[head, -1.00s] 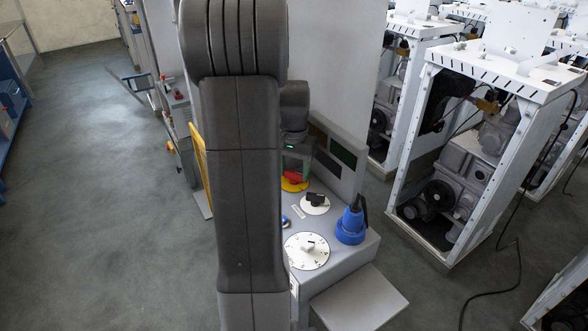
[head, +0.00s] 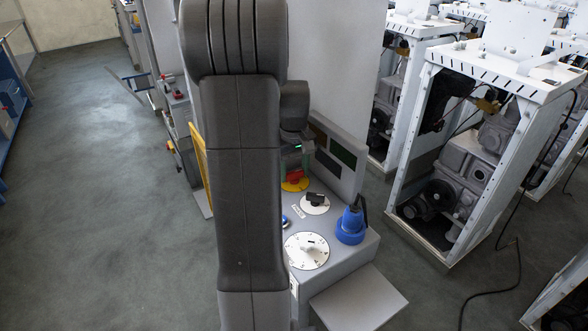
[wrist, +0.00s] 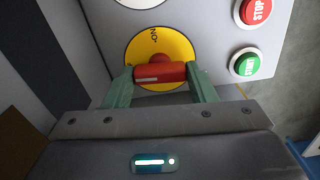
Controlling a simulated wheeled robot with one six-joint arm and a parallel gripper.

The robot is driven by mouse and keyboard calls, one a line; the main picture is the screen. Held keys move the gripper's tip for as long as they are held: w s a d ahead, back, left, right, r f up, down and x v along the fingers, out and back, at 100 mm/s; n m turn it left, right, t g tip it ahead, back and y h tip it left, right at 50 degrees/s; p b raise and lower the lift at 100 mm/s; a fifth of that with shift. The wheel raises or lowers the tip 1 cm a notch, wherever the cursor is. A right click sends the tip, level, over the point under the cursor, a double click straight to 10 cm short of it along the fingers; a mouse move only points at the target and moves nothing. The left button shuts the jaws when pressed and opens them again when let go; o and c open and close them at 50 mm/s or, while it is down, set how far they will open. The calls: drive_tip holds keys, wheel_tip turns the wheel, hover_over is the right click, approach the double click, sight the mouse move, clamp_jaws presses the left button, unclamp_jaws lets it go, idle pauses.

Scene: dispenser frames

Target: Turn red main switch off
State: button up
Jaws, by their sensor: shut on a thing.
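The red main switch (wrist: 160,73) is a red handle on a round yellow plate (wrist: 150,43) marked "ON". In the wrist view, the handle lies roughly crosswise, between the two green fingers of my gripper (wrist: 161,76). My gripper is shut on the handle, with one finger at each end of it. In the head view, the red switch (head: 295,176) and its yellow plate (head: 294,186) show just right of my arm, with my gripper (head: 294,165) over them. My arm hides part of the panel.
A red STOP button (wrist: 256,11) and a green START button (wrist: 246,64) sit beside the switch. The panel (head: 333,222) also carries a black knob (head: 315,199), a white dial (head: 307,250) and a blue plug (head: 351,224). White machine frames (head: 480,150) stand right; open floor lies left.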

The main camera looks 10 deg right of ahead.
sight(294, 172)
drive_tip(key=shift+w+n, duration=0.1)
drive_tip(key=shift+n, duration=0.6)
drive_tip(key=o, duration=1)
drive_tip(key=shift+r, duration=0.15)
wheel_tip(294, 172, up, 14)
drive_tip(key=shift+f+b, duration=0.2)
drive_tip(key=shift+b, duration=0.3)
drive_tip(key=shift+f, duration=0.15)
wheel_tip(294, 172, down, 14)
drive_tip(key=shift+r+p, duration=0.15)
drive_tip(key=shift+p, duration=0.35)
